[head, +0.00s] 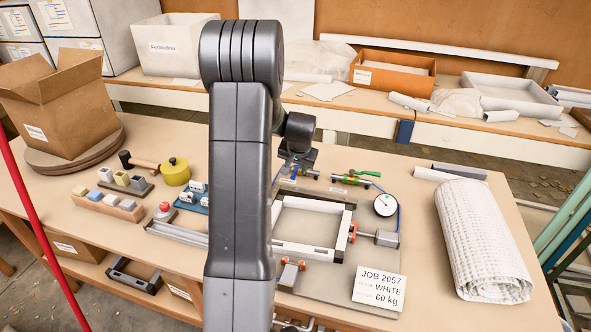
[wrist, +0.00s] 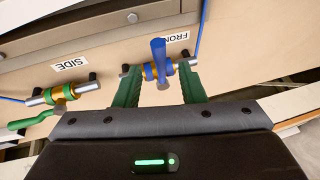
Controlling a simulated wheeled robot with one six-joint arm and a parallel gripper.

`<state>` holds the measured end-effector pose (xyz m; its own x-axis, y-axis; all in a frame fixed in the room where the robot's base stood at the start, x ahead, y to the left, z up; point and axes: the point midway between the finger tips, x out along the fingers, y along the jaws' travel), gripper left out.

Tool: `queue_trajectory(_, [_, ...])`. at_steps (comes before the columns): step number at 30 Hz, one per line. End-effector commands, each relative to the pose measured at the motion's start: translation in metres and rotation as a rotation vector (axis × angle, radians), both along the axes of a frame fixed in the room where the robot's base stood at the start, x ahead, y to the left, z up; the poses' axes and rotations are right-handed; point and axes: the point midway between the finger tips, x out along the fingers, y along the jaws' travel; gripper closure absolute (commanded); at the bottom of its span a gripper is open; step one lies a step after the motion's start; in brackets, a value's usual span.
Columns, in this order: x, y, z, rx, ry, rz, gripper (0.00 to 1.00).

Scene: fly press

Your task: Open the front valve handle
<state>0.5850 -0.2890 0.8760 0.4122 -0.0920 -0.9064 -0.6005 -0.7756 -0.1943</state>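The front valve has a brass body (wrist: 160,71) and a blue lever handle (wrist: 158,52), in the wrist view just beyond my fingertips. The handle lies across the pipe line, beside an upside-down FRONT label (wrist: 176,38). My gripper (wrist: 161,82) is open, with one green finger on each side of the valve; I see no clear contact with the handle. The side valve (wrist: 62,93), with a green handle (wrist: 25,124), is at the left by the SIDE label (wrist: 70,65). In the head view, my arm and wrist partly cover the valve area.
A dial gauge (head: 385,205) and a white frame (head: 345,220) sit on the bench near the valves. A JOB 2057 card (head: 380,288) lies in front. A white textured roll (head: 484,240) is at the right. A red button (head: 164,208) and a mallet (head: 140,163) are at the left.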

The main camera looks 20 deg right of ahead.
Motion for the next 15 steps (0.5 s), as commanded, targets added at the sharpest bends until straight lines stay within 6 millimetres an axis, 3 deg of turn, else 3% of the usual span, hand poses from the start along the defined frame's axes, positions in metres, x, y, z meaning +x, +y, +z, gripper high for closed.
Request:
queue_trajectory(6, [0.010, -0.002, -0.021, 0.000, 0.001, 0.000, 0.63])
queue_trajectory(15, [0.012, -0.003, -0.026, -0.001, -0.001, 0.000, 0.63])
